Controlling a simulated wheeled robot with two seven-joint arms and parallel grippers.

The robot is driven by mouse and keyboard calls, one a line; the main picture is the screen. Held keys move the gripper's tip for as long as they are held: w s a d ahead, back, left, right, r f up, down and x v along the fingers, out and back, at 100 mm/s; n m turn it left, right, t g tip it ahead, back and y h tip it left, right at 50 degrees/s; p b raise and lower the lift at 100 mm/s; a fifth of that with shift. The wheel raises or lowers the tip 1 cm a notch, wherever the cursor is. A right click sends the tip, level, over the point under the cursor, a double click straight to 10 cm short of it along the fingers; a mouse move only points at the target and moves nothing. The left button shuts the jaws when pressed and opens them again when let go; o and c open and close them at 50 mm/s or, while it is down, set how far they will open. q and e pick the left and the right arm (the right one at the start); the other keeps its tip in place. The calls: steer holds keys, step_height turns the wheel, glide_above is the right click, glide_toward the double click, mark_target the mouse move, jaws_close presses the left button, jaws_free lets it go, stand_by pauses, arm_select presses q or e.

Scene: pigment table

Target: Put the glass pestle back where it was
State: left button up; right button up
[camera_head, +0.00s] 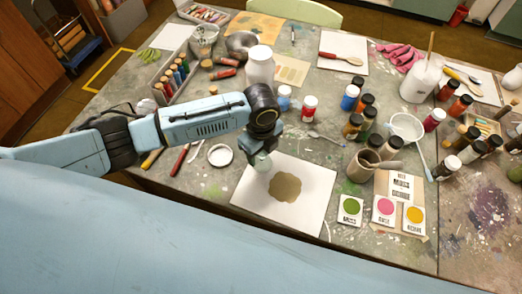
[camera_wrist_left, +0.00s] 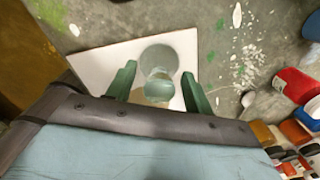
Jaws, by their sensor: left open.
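The glass pestle (camera_wrist_left: 160,60) is pale green and see-through, with a wide round base and a narrower knob. In the left wrist view it is over the white board, its knob nearest the camera. In the head view a small part of it (camera_head: 263,161) shows below my left gripper (camera_head: 258,148), at the upper left of the white board (camera_head: 305,172). A brown pigment patch (camera_head: 286,187) lies on that board beside it. My left gripper (camera_wrist_left: 159,90) is open, with one green finger on either side of the knob and gaps visible. My right gripper is not in view.
A ring-shaped lid (camera_head: 220,155) and red-handled tools (camera_head: 180,158) lie left of the board. Colour cards (camera_head: 384,208), a brown cup (camera_head: 361,166) and several pigment jars stand to its right. A white jar (camera_head: 260,66) stands behind my arm. A spoon (camera_head: 327,138) lies behind the board.

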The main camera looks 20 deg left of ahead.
arm_select(q)
step_height(320, 180, up, 12)
steer(key=p, duration=0.1)
steer(key=shift+p, duration=0.3)
stand_by(0.4)
